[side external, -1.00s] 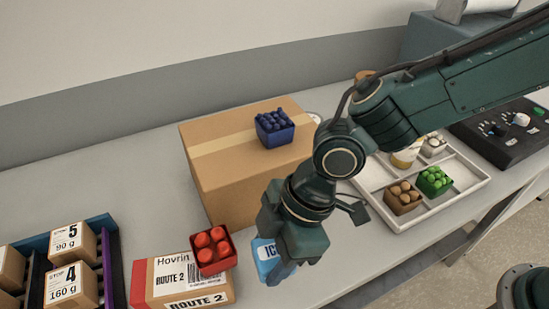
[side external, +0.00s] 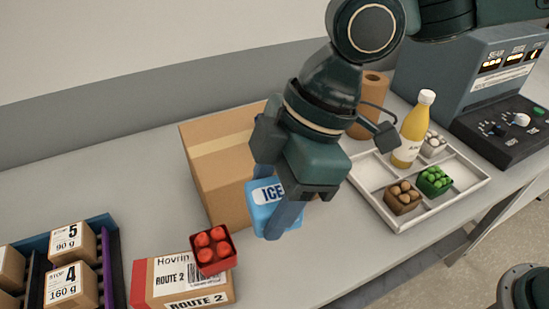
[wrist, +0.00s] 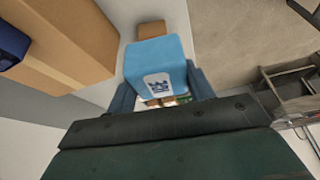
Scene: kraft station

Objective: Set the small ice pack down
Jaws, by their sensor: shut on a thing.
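The small ice pack (side external: 262,196) is light blue with a white label reading ICE. My gripper (side external: 280,205) is shut on it and holds it up in front of the large cardboard box, near the middle of the side view. In the wrist view the ice pack (wrist: 158,65) sits between the two fingers of my gripper (wrist: 160,92). From the side view I cannot tell exactly how high it is above the table.
The large cardboard box (side external: 215,165) stands behind. A red punnet (side external: 212,250) sits on a Route 2 carton (side external: 160,282) at front left. A compartment tray (side external: 378,176) with punnets and a yellow bottle (side external: 413,130) is at right. Bare table (side external: 325,245) lies between.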

